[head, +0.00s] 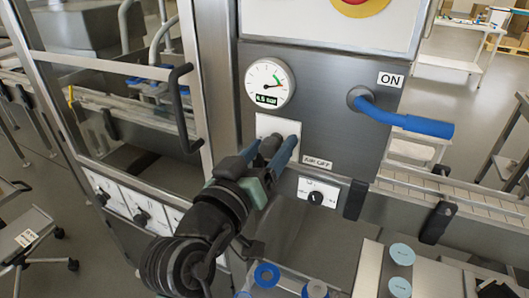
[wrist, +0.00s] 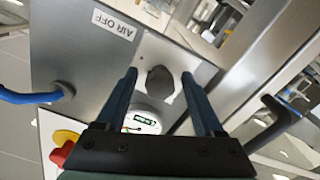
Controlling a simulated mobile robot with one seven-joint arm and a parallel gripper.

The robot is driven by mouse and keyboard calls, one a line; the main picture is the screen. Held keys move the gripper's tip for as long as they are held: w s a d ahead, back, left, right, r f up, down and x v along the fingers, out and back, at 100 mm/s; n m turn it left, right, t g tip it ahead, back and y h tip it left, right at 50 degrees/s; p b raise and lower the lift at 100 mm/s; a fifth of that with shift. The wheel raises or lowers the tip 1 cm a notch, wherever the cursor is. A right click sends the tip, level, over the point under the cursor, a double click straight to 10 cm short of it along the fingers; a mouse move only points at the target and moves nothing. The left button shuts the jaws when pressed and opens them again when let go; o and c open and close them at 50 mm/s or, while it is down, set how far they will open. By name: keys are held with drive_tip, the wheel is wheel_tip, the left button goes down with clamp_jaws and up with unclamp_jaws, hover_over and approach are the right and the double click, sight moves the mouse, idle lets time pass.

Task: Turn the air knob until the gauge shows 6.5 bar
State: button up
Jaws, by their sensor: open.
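The air knob (wrist: 160,81) is dark and round on a pale plate, and shows in the wrist view between my two fingers. My gripper (wrist: 159,74) is open, with one finger on each side of the knob and a visible gap to it. The gauge also shows partly in the wrist view (wrist: 139,120).
A blue-handled lever (head: 408,122) sticks out to the right of the gauge, below an ON label (head: 390,80). An AIR OFF label (head: 317,162) and a small black dial (head: 316,197) are lower right. A door frame with a black handle (head: 180,108) stands to the left.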

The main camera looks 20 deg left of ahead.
drive_tip(key=s+b, duration=0.1)
drive_tip(key=s, duration=1.2)
drive_tip(key=shift+a, duration=0.25)
drive_tip(key=shift+w+r, duration=0.1)
drive_tip(key=w+d+r+m+t, duration=0.1)
drive_tip(key=w+d+r+t, duration=0.15)
drive_tip(key=d+r, duration=0.45)
drive_tip(key=w+d+r+m+t, duration=0.2)
drive_tip(key=d+r+t, duration=0.1)
drive_tip(key=r, duration=0.8)
drive_tip(key=s+d+r+t+p, duration=0.1)
drive_tip(key=d+r+p, duration=0.1)
drive_tip(key=r+p, duration=0.2)
drive_tip(key=s+d+r+t+p, duration=0.1)
drive_tip(key=r+p, duration=0.3)
drive_tip(key=r, duration=0.6)
drive_tip(key=s+d+r+m+t+p, duration=0.1)
drive_tip(key=s+d+r+t+p, duration=0.1)
drive_tip(key=r, duration=0.6)
drive_tip(key=shift+s+d+y+p, duration=0.3)
drive_tip(key=shift+d+p, duration=0.45)
drive_tip(key=shift+p, duration=0.15)
